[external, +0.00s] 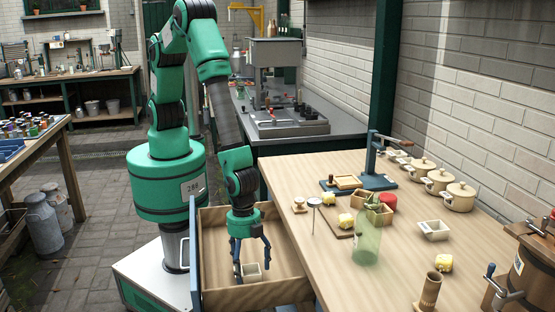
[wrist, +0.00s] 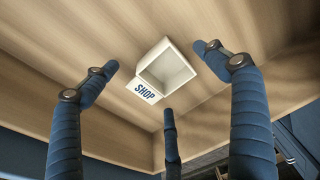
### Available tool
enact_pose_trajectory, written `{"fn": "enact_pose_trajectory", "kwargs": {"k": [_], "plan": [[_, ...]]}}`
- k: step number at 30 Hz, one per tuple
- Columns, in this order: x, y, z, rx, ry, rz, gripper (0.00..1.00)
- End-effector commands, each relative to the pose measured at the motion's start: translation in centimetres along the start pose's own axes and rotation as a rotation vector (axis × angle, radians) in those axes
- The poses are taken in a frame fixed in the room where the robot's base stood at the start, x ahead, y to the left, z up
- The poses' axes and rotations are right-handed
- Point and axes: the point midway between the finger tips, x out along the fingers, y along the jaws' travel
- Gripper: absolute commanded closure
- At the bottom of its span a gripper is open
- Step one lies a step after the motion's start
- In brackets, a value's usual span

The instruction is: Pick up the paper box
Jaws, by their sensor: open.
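A small white open-topped paper box (wrist: 168,64) lies on the floor of the open wooden drawer (external: 215,232). A white piece marked "SHOP" (wrist: 145,91) sits against one side of it; I cannot tell whether it is a flap or a separate card. The box also shows in the external view (external: 253,270), between my fingers. My gripper (external: 251,268) points down into the drawer with its blue fingers spread open. In the wrist view the fingers (wrist: 158,78) stand around the box, apart from it, and hold nothing.
The drawer walls surround my gripper closely. The rest of the drawer floor looks clear.

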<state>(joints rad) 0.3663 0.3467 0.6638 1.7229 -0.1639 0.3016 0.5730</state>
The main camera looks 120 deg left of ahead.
Motion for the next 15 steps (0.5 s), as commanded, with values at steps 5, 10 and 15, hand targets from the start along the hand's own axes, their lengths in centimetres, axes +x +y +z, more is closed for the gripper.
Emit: {"fn": "enact_pose_trajectory", "kwargs": {"k": [5, 10, 15], "plan": [[-0.01, 0.00, 0.01, 0.000, 0.000, 0.000, 0.14], [-0.01, 0.00, 0.00, 0.000, 0.000, 0.000, 0.26], [-0.01, 0.00, 0.01, 0.000, 0.000, 0.000, 0.59]]}}
